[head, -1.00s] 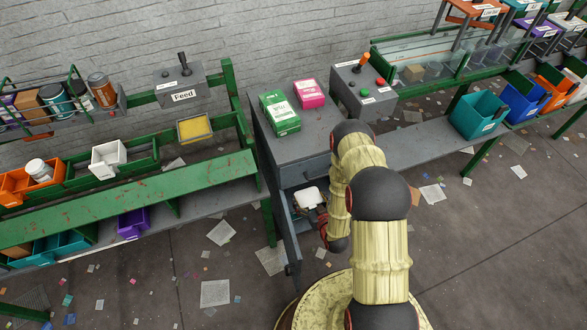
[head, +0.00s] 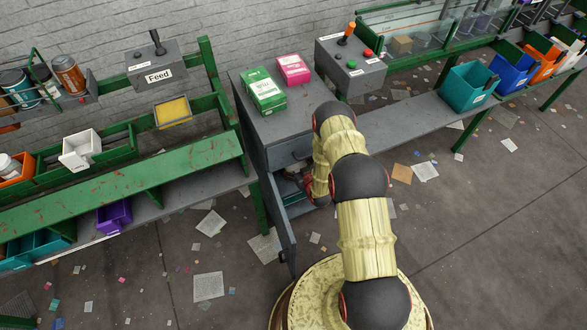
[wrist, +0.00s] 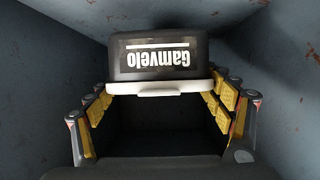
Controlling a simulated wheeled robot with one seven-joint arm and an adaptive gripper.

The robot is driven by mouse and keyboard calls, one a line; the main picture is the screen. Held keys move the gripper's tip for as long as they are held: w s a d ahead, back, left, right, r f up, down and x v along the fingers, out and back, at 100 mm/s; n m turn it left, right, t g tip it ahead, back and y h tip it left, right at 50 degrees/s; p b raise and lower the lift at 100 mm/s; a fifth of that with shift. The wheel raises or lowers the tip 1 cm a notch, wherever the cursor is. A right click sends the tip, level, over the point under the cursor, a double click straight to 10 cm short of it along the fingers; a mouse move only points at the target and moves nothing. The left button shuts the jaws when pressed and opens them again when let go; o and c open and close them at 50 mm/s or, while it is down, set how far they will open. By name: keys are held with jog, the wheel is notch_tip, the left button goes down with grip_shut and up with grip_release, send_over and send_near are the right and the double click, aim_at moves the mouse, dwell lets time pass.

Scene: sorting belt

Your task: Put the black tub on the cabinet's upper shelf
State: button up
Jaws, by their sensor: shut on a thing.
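The black tub (wrist: 160,50) shows in the wrist view, upside down in the picture, with a white lid (wrist: 158,88) and a "Gamvelo" label. My gripper (wrist: 162,92) is shut on it, with yellow-padded fingers at either side. Grey-blue walls (wrist: 50,70) surround them, so the tub is inside the cabinet. In the head view the grey cabinet (head: 262,150) stands left of my arm with its door (head: 282,225) swung open. There my arm hides most of the opening, the gripper and the tub. I cannot tell whether the tub touches a shelf.
A green box (head: 264,92) and a pink box (head: 293,69) lie on the cabinet's top. The Feed control box (head: 155,75) and green racks with bins (head: 80,150) are left. Another control box (head: 350,70) and a bench (head: 425,130) are right. Papers litter the floor.

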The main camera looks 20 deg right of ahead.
aim_at(294, 166)
jog(key=shift+w+d+f, duration=0.1)
jog(key=shift+w+f, duration=0.2)
jog(key=shift+f, duration=0.05)
jog(key=shift+f+b, duration=0.8)
jog(key=shift+f, duration=0.75)
jog(key=shift+f, duration=0.1)
jog(key=o, duration=1)
jog(key=shift+c, duration=0.2)
